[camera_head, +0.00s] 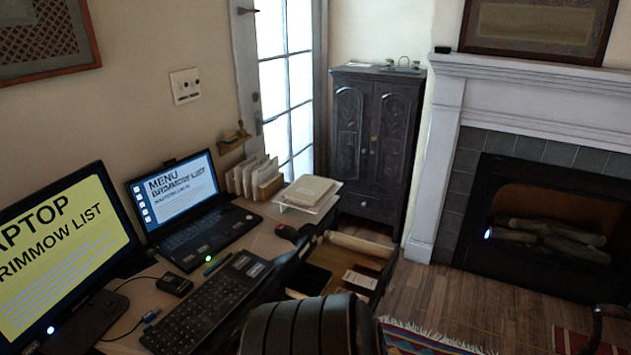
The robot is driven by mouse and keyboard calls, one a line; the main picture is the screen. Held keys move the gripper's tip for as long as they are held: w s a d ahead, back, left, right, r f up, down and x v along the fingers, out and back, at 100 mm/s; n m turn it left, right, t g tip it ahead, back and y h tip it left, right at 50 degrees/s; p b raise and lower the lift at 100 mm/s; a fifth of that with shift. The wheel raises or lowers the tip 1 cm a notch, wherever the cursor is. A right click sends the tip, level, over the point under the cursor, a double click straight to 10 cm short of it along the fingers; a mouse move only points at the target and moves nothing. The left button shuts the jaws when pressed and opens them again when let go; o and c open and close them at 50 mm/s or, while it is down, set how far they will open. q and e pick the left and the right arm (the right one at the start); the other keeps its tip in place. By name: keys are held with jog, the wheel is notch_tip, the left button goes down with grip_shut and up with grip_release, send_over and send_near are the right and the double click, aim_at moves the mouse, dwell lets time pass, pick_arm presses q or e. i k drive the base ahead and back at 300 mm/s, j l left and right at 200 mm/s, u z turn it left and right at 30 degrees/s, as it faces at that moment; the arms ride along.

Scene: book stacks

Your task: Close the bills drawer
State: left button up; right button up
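A drawer (362,245) stands pulled out from the right side of the desk (262,238), below the tabletop. It has pale wooden walls and a darker front at its right end. Inside I see a dark compartment or box and some small light brown and whitish items, too small to identify. No label is readable, so I cannot tell for certain that it is the bills drawer. The near part of the drawer is partly hidden by a dark ribbed chair back (305,325). Neither of my grippers can be made out in this view.
A dark cabinet (372,150) and a fireplace (545,215) stand behind. Wooden floor right of the drawer is clear, with a rug (430,340) nearer.

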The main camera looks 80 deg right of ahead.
aim_at(338, 254)
jog(key=k+z, duration=0.1)
jog(key=z, duration=3.15)
